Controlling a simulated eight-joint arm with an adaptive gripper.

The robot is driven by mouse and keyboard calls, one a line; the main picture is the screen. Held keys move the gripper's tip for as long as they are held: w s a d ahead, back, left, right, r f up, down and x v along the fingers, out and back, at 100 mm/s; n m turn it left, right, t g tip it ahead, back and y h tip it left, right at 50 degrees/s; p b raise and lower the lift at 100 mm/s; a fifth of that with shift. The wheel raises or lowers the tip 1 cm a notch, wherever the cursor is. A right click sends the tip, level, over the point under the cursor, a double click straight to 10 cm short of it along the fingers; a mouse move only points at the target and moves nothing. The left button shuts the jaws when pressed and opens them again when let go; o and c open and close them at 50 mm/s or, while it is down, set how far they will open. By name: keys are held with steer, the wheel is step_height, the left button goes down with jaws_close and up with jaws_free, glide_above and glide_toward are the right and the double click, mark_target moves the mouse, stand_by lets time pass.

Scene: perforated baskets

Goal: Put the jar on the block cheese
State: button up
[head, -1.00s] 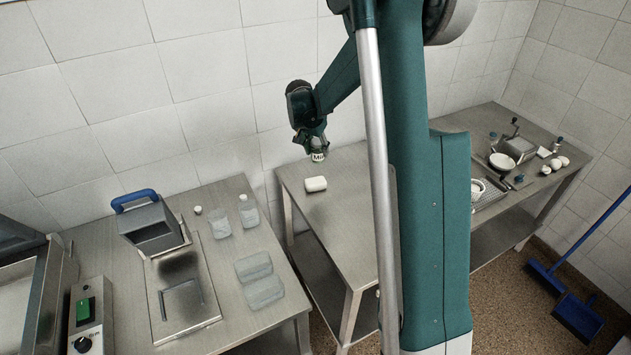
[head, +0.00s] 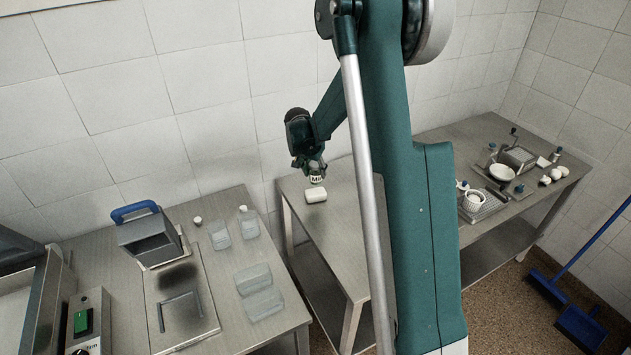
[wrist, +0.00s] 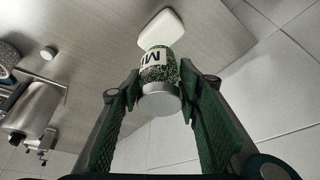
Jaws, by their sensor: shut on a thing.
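The jar (head: 316,179) is small, with a white label with dark letters. In the wrist view the jar (wrist: 158,66) shows a green speckled body and a grey end facing the camera. My gripper (head: 313,170) is shut on the jar; in the wrist view its green-padded fingers (wrist: 160,88) are on both sides of it. The block cheese (head: 316,196) is a white rounded block on the middle steel table. It also shows in the wrist view (wrist: 162,26), just beyond the jar. The jar is close above the cheese; I cannot tell whether they touch.
Clear containers (head: 252,279) and a blue-handled grey box (head: 147,236) stand on the left table.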

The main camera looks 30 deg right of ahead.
mark_target(316, 179)
steer(key=shift+f, duration=0.6)
steer(key=shift+f, duration=0.15)
steer(key=shift+f, duration=1.75)
steer(key=shift+f, duration=0.1)
steer(key=o, duration=1)
steer(key=shift+v, duration=6.1)
steer(key=shift+s+a, duration=0.1)
